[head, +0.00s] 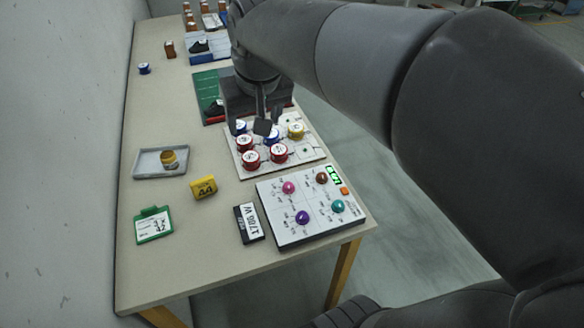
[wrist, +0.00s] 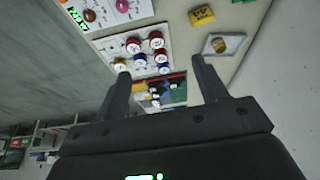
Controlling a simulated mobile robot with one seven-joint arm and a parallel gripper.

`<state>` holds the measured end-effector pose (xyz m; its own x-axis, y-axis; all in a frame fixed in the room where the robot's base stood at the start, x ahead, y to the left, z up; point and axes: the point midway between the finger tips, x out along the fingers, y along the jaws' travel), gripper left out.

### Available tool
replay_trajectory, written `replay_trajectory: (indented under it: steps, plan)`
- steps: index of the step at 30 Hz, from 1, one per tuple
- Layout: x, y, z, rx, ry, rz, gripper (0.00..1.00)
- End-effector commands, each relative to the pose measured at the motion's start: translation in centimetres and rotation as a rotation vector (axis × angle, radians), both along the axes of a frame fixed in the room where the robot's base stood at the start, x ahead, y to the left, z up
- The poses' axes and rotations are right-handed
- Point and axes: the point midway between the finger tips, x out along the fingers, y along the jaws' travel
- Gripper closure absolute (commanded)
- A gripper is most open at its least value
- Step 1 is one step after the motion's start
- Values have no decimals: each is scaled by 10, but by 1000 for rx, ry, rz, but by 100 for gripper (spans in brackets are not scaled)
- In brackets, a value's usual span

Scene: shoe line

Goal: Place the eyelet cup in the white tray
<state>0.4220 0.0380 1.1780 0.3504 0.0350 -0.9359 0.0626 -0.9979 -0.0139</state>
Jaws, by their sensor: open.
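A small brass-yellow cup (head: 169,160), which I take for the eyelet cup, stands upright inside the shallow pale tray (head: 142,171) at the table's left side. In the wrist view the cup (wrist: 218,46) also shows within the tray (wrist: 239,38), at the upper right. The tray looks light grey to white. My gripper (head: 270,119) is over the board of round tins, to the right of the tray and apart from it. Its two fingers (wrist: 160,66) are spread, with nothing between them.
Red, blue and yellow tins stand on a white board (head: 306,155). A knob panel (head: 310,211), a black label block (head: 249,222), a yellow block (head: 204,187) and a green-framed card (head: 153,225) lie nearer. A blue tin (head: 144,68) stands farther back.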

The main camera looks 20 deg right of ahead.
Motion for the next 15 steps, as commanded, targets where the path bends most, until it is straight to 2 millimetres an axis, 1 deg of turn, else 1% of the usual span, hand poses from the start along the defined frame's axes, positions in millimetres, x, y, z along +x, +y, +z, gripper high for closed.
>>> replay_trajectory:
  steps: [1, 6, 10, 12, 15]
  plan:
    - [-19, -7, -2, 1, -20, -10, 34]
    - [-74, -24, -21, -3, -72, -35, 34]
    - [-106, -32, -38, -6, -105, -51, 34]
    - [-118, -35, -46, -7, -117, -56, 34]
    - [-128, -37, -53, -9, -129, -62, 34]
